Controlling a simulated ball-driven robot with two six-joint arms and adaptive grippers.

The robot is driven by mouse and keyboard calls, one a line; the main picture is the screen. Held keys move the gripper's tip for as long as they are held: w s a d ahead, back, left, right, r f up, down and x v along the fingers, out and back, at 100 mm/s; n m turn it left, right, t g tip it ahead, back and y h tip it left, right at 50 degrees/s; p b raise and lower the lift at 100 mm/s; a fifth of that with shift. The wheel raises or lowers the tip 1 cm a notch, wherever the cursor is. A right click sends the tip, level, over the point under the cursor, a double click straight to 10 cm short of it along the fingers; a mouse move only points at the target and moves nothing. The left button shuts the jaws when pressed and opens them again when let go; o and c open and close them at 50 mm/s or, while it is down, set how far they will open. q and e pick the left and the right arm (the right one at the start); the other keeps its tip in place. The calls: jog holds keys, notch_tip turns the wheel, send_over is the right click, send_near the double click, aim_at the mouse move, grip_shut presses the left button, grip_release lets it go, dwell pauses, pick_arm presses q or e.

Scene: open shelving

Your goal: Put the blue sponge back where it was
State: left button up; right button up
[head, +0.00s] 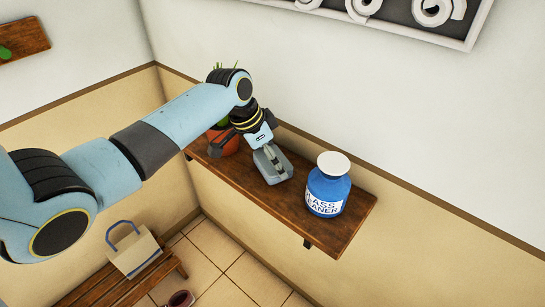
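My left gripper (268,152) reaches down over the wooden wall shelf (240,178), its arm coming in from the left. A small grey-blue thing with raised edges (284,172) stands on the shelf at the fingertips, partly hidden by the gripper. It may be the blue sponge or a holder, but I cannot tell which. I see no other sponge. Whether the fingers are closed on anything is not clear. My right gripper is not in view.
A blue cleaner bottle (327,188) with a white cap stands to the right on the shelf. A potted plant (231,145) stands behind the gripper on the left. A pale bag (135,254) rests on a wooden bench (152,281) below. The shelf's front left stretch is bare.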

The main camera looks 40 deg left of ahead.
pick_arm(q)
jog(key=shift+s+f, duration=0.1)
jog(key=shift+f, duration=0.15)
jog(key=o, duration=0.9)
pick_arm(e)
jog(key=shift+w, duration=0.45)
pick_arm(q)
jog(key=shift+r, duration=0.1)
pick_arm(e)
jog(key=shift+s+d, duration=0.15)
pick_arm(q)
jog(key=shift+s+a+r, duration=0.1)
jog(key=shift+a+r, duration=0.05)
jog(key=shift+r, duration=0.2)
jog(key=v, duration=1.1)
